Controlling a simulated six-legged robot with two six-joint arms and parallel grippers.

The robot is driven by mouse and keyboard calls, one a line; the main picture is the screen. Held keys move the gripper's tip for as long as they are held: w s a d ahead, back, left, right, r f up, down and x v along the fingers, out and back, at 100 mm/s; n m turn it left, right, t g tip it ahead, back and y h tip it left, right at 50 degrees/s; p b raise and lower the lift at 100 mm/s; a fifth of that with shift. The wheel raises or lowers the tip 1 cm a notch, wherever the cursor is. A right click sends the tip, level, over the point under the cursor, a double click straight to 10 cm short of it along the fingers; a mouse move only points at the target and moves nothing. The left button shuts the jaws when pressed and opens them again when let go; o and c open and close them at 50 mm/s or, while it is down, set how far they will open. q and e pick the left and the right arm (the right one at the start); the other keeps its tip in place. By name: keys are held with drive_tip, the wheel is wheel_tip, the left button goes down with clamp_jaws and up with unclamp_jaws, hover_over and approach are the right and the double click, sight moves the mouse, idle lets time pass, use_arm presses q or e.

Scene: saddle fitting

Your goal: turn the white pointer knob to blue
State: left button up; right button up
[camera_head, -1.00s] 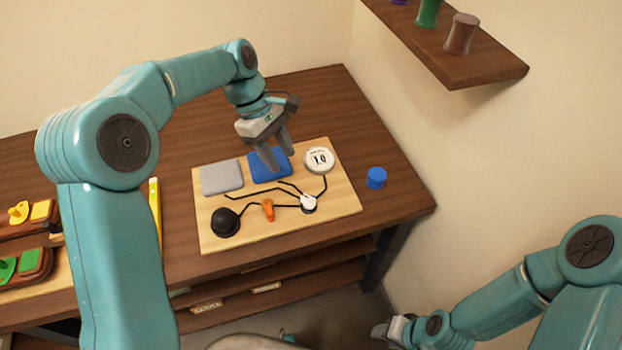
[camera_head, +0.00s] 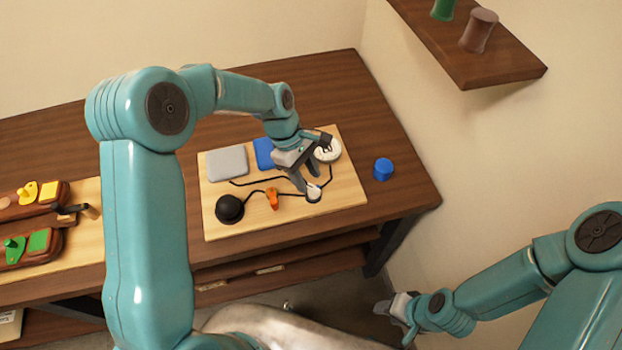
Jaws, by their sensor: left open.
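The white pointer knob (camera_head: 313,194) sits on a small dark base at the lower right of the light wooden board (camera_head: 285,225). Black lines run from it across the board. A blue pad (camera_head: 264,153) is at the back of the board, partly hidden by my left gripper, and a grey pad (camera_head: 227,161) is left of it. My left gripper (camera_head: 309,186) is open, with its fingertips down at the knob. I cannot tell whether they touch it. The direction of the knob's pointer is too small to tell. My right gripper (camera_head: 396,312) hangs low, away from the table.
On the board are a black dome (camera_head: 229,208), an orange lever (camera_head: 273,199) and a white round dial (camera_head: 328,150). A blue cylinder (camera_head: 383,169) stands right of the board. Trays with yellow and green pieces (camera_head: 33,244) lie at the left. A shelf (camera_head: 480,55) juts from the right wall.

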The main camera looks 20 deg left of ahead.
sight(313, 188)
use_arm(q)
drive_tip(key=shift+x, duration=1.1)
drive_tip(key=shift+s+d+f, duration=0.1)
drive_tip(key=shift+d+f, duration=0.1)
drive_tip(key=shift+d, duration=0.1)
drive_tip(key=shift+a+f, duration=0.1)
drive_tip(key=shift+f, duration=0.1)
clamp_jaws()
